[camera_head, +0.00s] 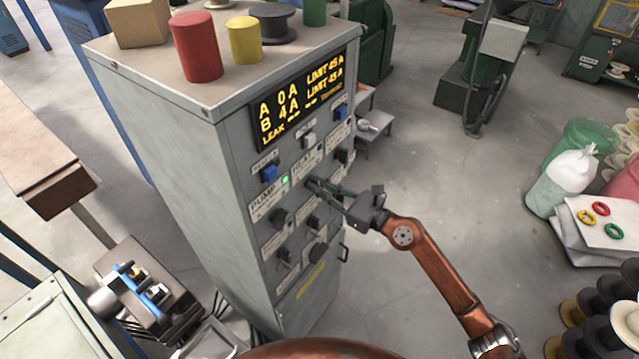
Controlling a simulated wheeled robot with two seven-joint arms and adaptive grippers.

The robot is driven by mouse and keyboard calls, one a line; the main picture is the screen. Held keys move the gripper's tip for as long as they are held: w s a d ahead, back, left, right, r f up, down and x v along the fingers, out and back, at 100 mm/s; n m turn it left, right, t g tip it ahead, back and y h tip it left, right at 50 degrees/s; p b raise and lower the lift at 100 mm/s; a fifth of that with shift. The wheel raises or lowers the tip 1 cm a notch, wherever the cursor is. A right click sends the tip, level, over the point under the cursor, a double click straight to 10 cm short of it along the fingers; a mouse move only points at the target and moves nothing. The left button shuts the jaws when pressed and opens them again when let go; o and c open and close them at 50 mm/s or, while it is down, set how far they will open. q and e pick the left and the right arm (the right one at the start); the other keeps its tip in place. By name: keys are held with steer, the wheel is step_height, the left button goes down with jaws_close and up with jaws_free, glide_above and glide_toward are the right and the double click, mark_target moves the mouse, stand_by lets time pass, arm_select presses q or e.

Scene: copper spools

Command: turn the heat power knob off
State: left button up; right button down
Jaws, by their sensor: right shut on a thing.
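A grey control cabinet (185,190) stands in the middle of the view, with a lit yellow display (300,98) and rows of knobs and buttons on its front. My right gripper (320,185) comes in from the lower right and meets the panel at a dark knob (309,182) below what looks like the heat label (304,158). Its fingers are shut on this knob and partly hide it, so its pointer direction cannot be read. A green light (285,181) glows just left of it. My left gripper is not in view.
Other dark knobs (278,216) sit close around the gripper, with a blue button (269,174) at the upper left. Red (195,46) and yellow (244,40) cylinders stand on the cabinet top.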

steer(key=shift+m, duration=0.3)
steer(key=c, duration=2)
jaws_free()
steer(key=v, duration=1.2)
